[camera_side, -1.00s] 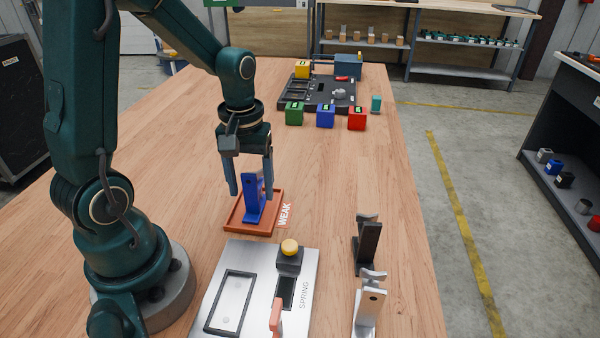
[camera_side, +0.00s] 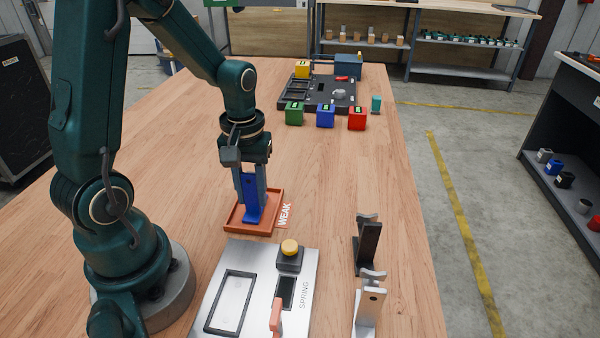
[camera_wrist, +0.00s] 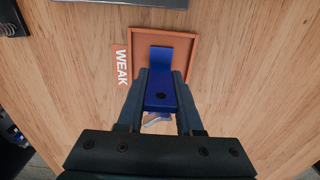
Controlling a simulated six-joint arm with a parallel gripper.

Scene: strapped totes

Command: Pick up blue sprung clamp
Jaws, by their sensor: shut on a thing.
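The blue sprung clamp (camera_side: 252,200) stands upright in the orange tray (camera_side: 234,222) marked WEAK. My gripper (camera_side: 250,190) points down over the tray and is shut on the clamp's upright part. In the wrist view the clamp (camera_wrist: 161,92) sits between the two fingers of my gripper (camera_wrist: 160,85), one on each side. Its foot lies over the floor of the tray (camera_wrist: 194,42). A small grey part shows below the clamp in the wrist view, partly hidden.
A black clamp (camera_side: 368,243) and a silver clamp (camera_side: 369,305) stand to the right. Green, blue and red cubes (camera_side: 357,118) stand farther back. Mid-table is clear.

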